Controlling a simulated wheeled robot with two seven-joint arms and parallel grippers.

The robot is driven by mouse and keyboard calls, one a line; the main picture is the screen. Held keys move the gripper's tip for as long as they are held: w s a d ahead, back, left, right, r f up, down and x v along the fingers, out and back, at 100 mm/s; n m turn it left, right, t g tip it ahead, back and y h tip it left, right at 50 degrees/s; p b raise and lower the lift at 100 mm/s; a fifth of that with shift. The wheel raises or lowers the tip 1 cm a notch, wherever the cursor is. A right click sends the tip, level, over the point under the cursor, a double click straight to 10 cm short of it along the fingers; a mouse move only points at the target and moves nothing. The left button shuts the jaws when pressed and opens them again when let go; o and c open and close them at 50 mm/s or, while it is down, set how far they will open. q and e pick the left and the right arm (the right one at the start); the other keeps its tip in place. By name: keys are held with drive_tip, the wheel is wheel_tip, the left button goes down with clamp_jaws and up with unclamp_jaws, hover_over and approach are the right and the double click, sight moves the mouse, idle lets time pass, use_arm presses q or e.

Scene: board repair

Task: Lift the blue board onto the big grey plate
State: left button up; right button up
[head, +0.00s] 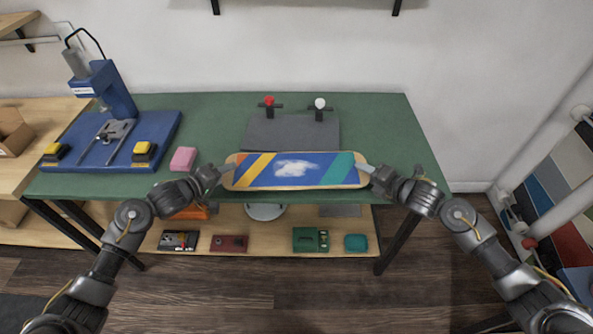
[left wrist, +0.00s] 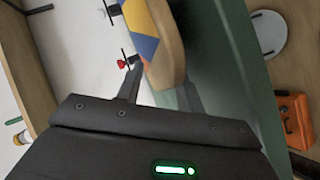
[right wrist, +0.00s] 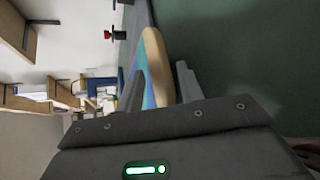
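The blue board (head: 310,170) is long, with rounded wooden ends and a blue face with yellow, orange, teal and white markings. It spans between my grippers in front of the big grey plate (head: 265,132), its printed face toward the head camera. My left gripper (head: 226,171) is shut on its left end; that end shows between the fingers in the left wrist view (left wrist: 168,50). My right gripper (head: 366,171) is shut on its right end, between the fingers in the right wrist view (right wrist: 155,55). I cannot tell whether the board touches the table.
The plate lies on the green table (head: 375,120), with a red-knobbed clamp (head: 269,103) and a white-knobbed clamp (head: 320,105) at its back edge. A blue press (head: 105,115) and a pink block (head: 183,159) stand at left. Table right of the plate is clear.

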use_arm(q)
clamp_jaws()
use_arm(e)
clamp_jaws()
use_arm(q)
drive_tip(key=shift+s+f, duration=0.1)
use_arm(e)
drive_tip(key=shift+s, duration=0.1)
